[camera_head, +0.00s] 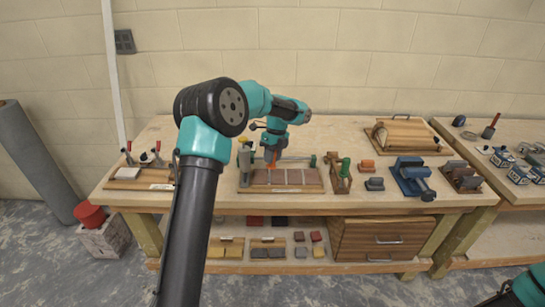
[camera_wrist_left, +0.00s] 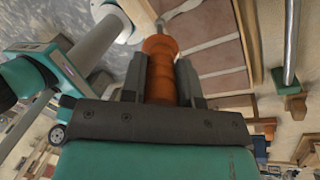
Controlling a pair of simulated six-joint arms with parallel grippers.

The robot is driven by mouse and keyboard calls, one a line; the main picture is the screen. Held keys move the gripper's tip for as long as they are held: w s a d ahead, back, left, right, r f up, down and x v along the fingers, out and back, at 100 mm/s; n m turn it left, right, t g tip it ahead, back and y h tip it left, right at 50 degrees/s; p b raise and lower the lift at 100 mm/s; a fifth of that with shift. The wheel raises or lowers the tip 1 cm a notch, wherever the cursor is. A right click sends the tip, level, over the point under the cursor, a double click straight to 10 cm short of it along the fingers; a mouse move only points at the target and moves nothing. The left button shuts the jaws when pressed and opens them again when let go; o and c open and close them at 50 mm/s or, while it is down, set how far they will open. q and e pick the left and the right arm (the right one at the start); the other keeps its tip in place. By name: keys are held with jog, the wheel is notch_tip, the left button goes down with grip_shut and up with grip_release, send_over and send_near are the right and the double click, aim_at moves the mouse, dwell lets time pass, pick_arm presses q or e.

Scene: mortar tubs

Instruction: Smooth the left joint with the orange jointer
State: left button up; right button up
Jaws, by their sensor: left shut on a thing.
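My left gripper (camera_head: 272,149) is shut on the orange jointer (camera_head: 271,159), over the left part of the brick panel (camera_head: 285,187) on the table. In the left wrist view the jointer's ribbed orange handle (camera_wrist_left: 159,72) sits between the two dark fingers (camera_wrist_left: 158,90). The panel has reddish bricks (camera_wrist_left: 218,63) with pale joints between them. The jointer's tip is above the panel's left part; I cannot tell whether it touches a joint. My right gripper is out of view; only a teal part of my right arm shows at the lower right.
A green-handled tool on a wooden stand (camera_head: 342,172) is right of the panel. A blue vise (camera_head: 411,176) stands further right. A wooden board with clamps (camera_head: 140,174) lies to the left. A wooden box (camera_head: 407,135) is at the back right. Bare tabletop shows between them.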

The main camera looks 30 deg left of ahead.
pick_arm(q)
jog(key=shift+f, duration=0.35)
dwell(0.7)
jog(key=shift+w, duration=0.15)
jog(key=shift+w+a, duration=0.35)
jog(key=shift+w, duration=0.15)
dwell(0.3)
jog(key=shift+w+a+f, duration=0.15)
jog(key=shift+w+a, duration=0.15)
jog(key=shift+w, duration=0.3)
jog(key=shift+w, duration=0.1)
jog(key=shift+w+a, duration=0.4)
jog(key=shift+w, duration=0.15)
jog(key=shift+w, duration=0.1)
dwell(0.3)
